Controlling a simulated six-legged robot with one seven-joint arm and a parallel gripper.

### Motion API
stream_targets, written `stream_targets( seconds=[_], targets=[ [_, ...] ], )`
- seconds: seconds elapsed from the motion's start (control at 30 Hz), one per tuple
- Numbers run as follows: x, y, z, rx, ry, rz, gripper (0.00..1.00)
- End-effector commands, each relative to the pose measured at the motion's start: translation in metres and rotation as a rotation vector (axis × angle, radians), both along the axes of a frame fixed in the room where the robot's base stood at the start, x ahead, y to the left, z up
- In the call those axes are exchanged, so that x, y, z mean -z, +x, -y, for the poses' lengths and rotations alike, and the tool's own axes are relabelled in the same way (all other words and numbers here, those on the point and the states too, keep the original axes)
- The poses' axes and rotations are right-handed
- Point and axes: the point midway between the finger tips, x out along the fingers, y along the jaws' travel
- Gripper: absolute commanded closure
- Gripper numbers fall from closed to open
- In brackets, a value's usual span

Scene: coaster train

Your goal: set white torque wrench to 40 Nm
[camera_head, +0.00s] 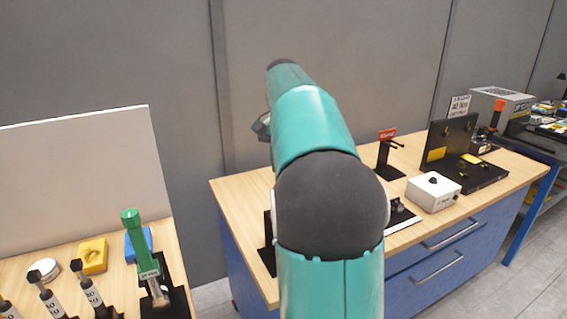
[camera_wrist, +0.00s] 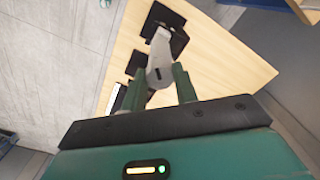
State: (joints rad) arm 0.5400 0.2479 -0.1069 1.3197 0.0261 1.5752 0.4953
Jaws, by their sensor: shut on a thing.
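In the wrist view the white torque wrench (camera_wrist: 161,53) shows as a pale grey-white tool with a dark slot near its near end. It reaches from a black stand (camera_wrist: 176,43) on the wooden bench to between my fingers. My gripper (camera_wrist: 162,75) has its two green fingers shut on the near end of the wrench. The scale or setting on the wrench cannot be read. In the head view my arm hides my gripper and the wrench. A card (camera_head: 459,106) at the back right appears to read 40 Nm.
The right bench (camera_head: 225,200) holds a red-labelled stand (camera_head: 387,150), a white box with a black knob (camera_head: 433,194) and a black fixture (camera_head: 447,145). On the left bench stand a green-handled wrench (camera_head: 138,243) and several dark tools. A gap separates the benches.

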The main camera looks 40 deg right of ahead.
Motion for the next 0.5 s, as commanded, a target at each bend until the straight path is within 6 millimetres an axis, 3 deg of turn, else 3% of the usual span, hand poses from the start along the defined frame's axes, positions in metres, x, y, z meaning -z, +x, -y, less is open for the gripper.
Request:
stream_targets(
  seconds=[0.5],
  targets=[
    [-0.0005,0.0000,0.0000,0.421,-0.001,0.000,0.94]
  ],
)
